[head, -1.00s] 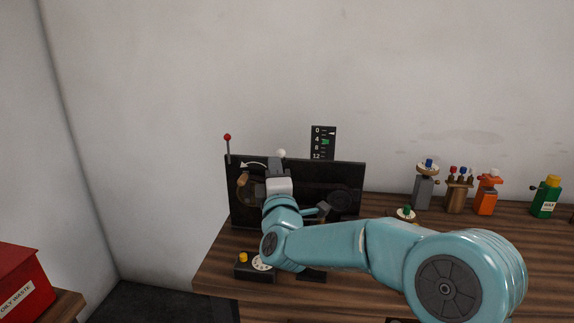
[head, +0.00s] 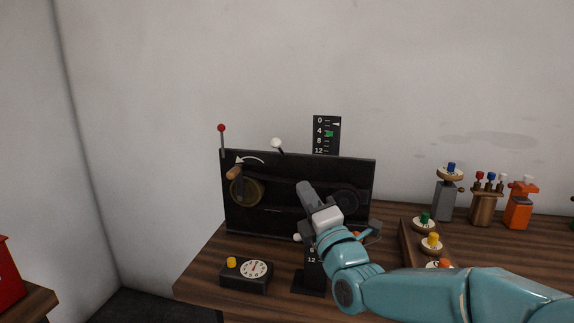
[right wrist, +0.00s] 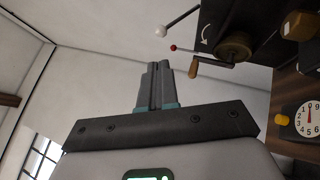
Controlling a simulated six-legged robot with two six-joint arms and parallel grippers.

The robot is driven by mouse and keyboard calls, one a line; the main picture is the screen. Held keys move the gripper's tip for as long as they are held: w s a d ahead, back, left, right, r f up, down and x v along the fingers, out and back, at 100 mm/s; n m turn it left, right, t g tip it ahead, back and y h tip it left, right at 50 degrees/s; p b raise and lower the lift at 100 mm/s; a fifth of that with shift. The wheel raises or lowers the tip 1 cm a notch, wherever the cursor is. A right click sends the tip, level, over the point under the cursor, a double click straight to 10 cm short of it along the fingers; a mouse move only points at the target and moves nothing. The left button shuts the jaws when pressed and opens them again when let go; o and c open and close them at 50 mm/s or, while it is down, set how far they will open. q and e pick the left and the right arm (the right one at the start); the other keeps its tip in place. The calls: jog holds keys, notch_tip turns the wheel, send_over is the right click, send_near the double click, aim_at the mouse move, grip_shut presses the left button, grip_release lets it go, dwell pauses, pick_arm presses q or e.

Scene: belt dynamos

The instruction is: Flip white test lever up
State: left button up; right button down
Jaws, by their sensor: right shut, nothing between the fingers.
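The white-knobbed lever (head: 276,143) stands at the top edge of the dark panel (head: 290,167). Its white ball is above the edge and its thin rod leans slightly left. The lever (right wrist: 162,31) also shows in the right wrist view, beyond the fingertips and apart from them. My right gripper (head: 303,186) is in front of the panel, below and right of the lever. Its fingers (right wrist: 157,66) are shut with nothing between them. My left gripper is not in view.
A red-knobbed lever (head: 221,128) stands at the panel's left end, above a wooden-handled crank (head: 235,172). A numbered scale (head: 326,135) rises behind. A dial box (head: 246,274) sits in front. Several coloured-top items stand right, including a blue-topped one (head: 447,190).

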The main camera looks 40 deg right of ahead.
aim_at(278, 145)
jog(key=shift+a, duration=0.1)
dwell(0.3)
jog(key=p+x, duration=0.5)
jog(key=x, duration=0.8)
jog(key=shift+f, duration=0.1)
jog(key=shift+w+d+p, duration=0.2)
jog(key=shift+w+p, duration=0.2)
jog(key=shift+w, duration=0.1)
